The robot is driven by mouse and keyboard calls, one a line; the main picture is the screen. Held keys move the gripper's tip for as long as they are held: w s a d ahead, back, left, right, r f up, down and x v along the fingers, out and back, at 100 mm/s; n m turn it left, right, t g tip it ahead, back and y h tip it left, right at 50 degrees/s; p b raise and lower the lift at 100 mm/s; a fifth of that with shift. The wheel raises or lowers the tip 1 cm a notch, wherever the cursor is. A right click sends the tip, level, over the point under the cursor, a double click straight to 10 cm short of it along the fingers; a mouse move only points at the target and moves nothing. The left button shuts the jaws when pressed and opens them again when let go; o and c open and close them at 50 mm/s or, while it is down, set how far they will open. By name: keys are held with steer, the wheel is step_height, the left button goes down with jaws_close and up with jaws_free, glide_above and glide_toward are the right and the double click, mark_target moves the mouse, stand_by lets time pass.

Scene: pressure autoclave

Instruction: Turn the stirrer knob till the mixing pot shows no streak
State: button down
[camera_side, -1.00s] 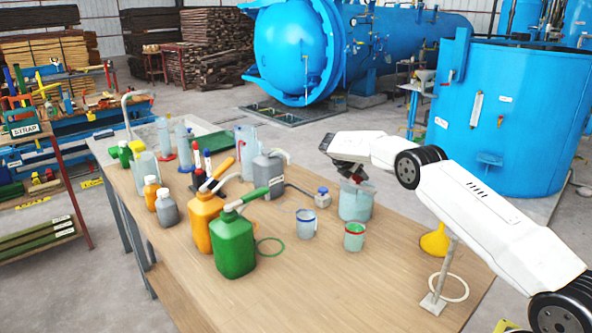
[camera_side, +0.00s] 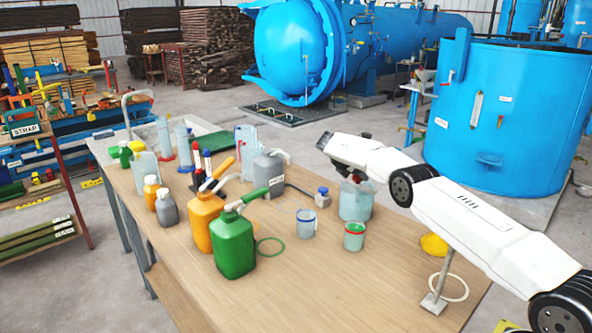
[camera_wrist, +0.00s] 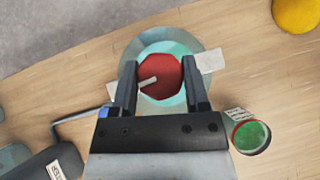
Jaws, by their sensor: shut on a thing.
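The mixing pot (camera_side: 356,204) is a clear vessel with pale teal contents, standing upright on the wooden bench. It shows from above in the wrist view (camera_wrist: 206,60), with teal around the red stirrer knob (camera_wrist: 158,72). The knob has a pale pointer mark angled toward the lower left. My gripper (camera_wrist: 160,80) is shut on the knob, one finger on each side. In the side view my wrist is above the pot and covers most of the knob. I cannot make out clearly whether the contents hold a streak.
A small cup with a green top and red rim (camera_side: 354,236) and a clear beaker (camera_side: 306,223) stand close by. A green jug (camera_side: 234,245) and an orange jug (camera_side: 199,228) are at left. A yellow funnel (camera_side: 433,245) is at right, partly behind my arm.

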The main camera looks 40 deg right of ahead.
steer(key=shift+c, duration=0.4)
jaws_free()
steer(key=v, duration=0.7)
steer(key=shift+a+r, duration=0.25)
steer(key=shift+a, duration=0.05)
